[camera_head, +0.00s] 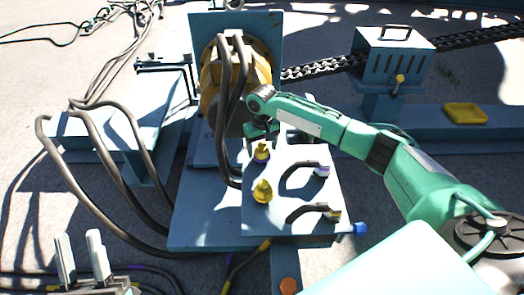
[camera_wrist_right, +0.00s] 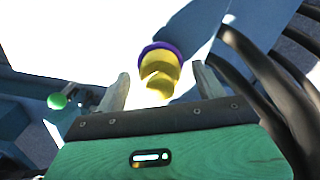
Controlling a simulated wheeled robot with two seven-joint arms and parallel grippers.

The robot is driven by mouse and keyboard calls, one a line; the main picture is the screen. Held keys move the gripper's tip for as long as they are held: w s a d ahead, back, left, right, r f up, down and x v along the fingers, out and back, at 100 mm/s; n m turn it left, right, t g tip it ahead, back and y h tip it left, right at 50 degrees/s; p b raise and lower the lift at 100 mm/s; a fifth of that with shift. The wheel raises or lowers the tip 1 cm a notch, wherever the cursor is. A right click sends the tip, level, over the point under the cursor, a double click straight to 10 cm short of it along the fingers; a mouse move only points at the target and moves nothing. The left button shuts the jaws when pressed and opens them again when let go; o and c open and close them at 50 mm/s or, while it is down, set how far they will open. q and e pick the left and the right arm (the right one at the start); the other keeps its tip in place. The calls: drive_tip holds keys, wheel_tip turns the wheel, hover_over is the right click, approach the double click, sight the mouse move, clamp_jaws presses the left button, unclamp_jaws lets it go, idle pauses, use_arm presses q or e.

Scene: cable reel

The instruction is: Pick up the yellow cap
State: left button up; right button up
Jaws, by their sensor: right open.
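Two yellow caps stand on the light blue panel in the head view, one nearer (camera_head: 262,191) and one further back (camera_head: 261,152). My right gripper (camera_head: 262,138) is just above and behind the further cap. In the right wrist view a yellow cap (camera_wrist_right: 158,72) with a purple band shows ahead, between the two spread fingers of my right gripper (camera_wrist_right: 164,84). The fingers are apart from it, with bright panel on both sides. My left gripper (camera_head: 80,245) is at the lower left of the head view, empty, its two pale fingers apart.
Two dark cable loops with connector ends (camera_head: 323,171) (camera_head: 333,215) lie on the panel's right side. The yellow reel (camera_head: 210,75) with thick hanging cables stands behind the panel. A blue box (camera_head: 393,50) and yellow tray (camera_head: 465,113) are at right. Cables (camera_head: 75,180) arch at left.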

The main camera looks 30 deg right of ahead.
drive_tip(key=c, duration=1.2)
drive_tip(key=shift+o, duration=0.2)
drive_tip(key=shift+r, duration=0.1)
